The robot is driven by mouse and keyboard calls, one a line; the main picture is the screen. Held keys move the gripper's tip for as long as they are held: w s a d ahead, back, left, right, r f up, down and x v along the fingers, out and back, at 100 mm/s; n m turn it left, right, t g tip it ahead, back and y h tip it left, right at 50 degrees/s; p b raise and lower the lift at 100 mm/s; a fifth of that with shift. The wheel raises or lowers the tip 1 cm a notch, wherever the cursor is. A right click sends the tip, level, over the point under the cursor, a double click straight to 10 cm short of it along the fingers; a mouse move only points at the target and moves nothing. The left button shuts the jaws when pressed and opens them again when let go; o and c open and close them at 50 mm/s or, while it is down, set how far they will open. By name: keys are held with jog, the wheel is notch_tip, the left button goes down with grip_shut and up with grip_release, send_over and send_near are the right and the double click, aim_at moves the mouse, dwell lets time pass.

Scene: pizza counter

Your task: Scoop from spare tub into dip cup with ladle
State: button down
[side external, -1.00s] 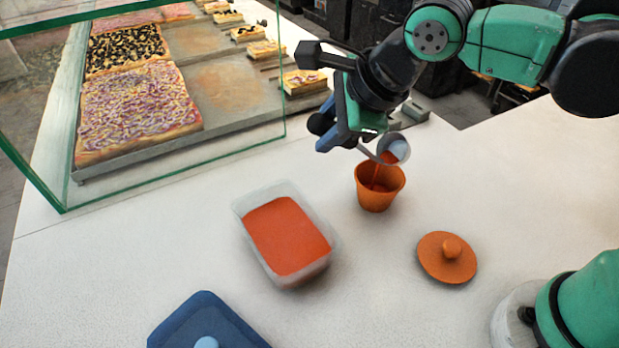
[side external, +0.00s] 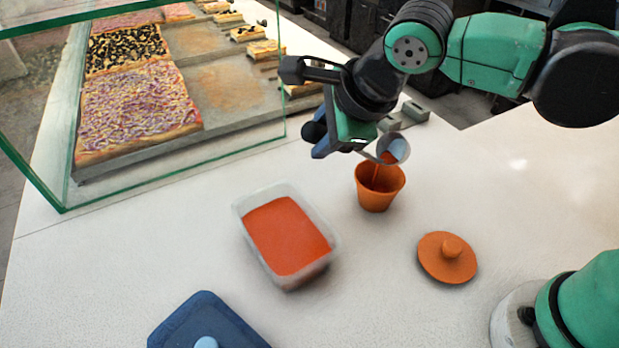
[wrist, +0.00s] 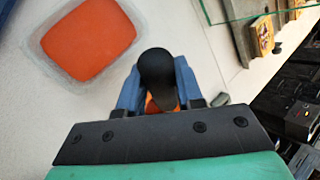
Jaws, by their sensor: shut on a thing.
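My gripper (side external: 325,148) is shut on the ladle, whose dark handle end (wrist: 157,70) shows between the fingers in the wrist view. In the side view the ladle's grey bowl (side external: 394,149) is tilted over the orange dip cup (side external: 378,190), and a thin red stream of sauce runs down into the cup. The cup stands upright on the counter; in the wrist view it is mostly hidden behind my gripper. The clear spare tub (side external: 331,262), filled with red-orange sauce, sits to the left of the cup. The tub also shows at upper left in the wrist view (wrist: 135,32).
An orange lid with a knob (side external: 447,258) lies right of the cup. A blue lid (side external: 205,325) lies at the front. A glass case (side external: 60,200) with pizzas (side external: 135,110) on trays stands at the back left.

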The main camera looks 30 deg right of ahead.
jog(key=shift+a+f+n+h+p, duration=0.3)
jog(key=shift+a+f+h+p, duration=0.2)
jog(key=shift+a+f+h, duration=0.3)
dwell(1.2)
jog(key=shift+a+f+n+h, duration=0.15)
jog(key=shift+a+f+h, duration=0.05)
jog(key=shift+f+h, duration=0.3)
jog(key=shift+a+f+n+h, duration=0.2)
jog(key=shift+f+h, duration=0.2)
jog(key=shift+f, duration=0.2)
dwell(1.1)
jog(key=shift+d+r, duration=0.1)
